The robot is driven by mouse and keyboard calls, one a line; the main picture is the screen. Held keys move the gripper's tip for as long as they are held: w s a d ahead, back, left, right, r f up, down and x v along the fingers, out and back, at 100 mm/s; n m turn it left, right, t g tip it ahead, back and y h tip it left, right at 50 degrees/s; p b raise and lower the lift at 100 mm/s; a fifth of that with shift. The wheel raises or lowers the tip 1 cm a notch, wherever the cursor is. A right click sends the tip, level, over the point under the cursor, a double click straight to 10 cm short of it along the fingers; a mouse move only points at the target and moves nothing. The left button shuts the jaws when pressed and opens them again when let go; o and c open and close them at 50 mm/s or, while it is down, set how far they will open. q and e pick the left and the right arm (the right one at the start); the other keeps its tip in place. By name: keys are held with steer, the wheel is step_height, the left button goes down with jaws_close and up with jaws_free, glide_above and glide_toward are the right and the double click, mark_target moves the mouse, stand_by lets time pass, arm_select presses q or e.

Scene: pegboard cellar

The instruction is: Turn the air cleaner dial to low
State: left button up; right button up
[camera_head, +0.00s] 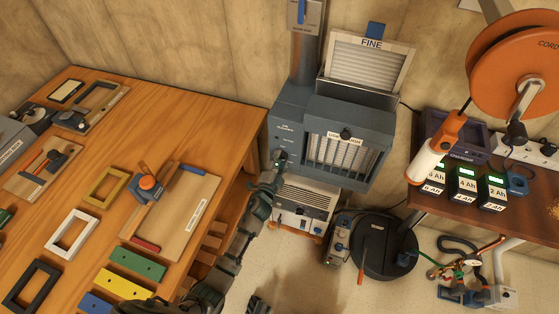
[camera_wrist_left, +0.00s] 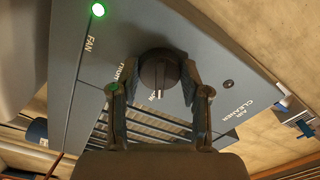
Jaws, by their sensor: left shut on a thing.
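The air cleaner (camera_head: 343,118) is a blue-grey box against the wall, with a slatted filter front. Its dark round dial (camera_wrist_left: 160,72) is on the control panel (camera_wrist_left: 205,60), near the printed words FAN and AIR CLEANER. My left gripper (camera_head: 279,163) reaches the panel. In the left wrist view its fingers (camera_wrist_left: 160,88) are shut on the dial, one on each side. A pale mark shows at the dial's lower edge, pointing down in that view. The setting labels beside it are partly covered by the fingers and hard to read. A green lamp (camera_wrist_left: 98,10) is lit by FAN.
A wooden workbench (camera_head: 225,112) with frames and coloured blocks fills the left. A white-fronted unit (camera_head: 304,205) stands below the cleaner. A black round-topped bin (camera_head: 376,258) is on the floor. A shelf at right holds chargers (camera_head: 466,184) under an orange cord reel (camera_head: 500,70).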

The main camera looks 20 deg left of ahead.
arm_select(q)
steer(key=shift+d+f+m, duration=0.1)
steer(key=shift+m, duration=0.6)
steer(key=shift+f, duration=0.1)
steer(key=o, duration=1.2)
steer(key=shift+c, duration=0.2)
steer(key=s, duration=1.2)
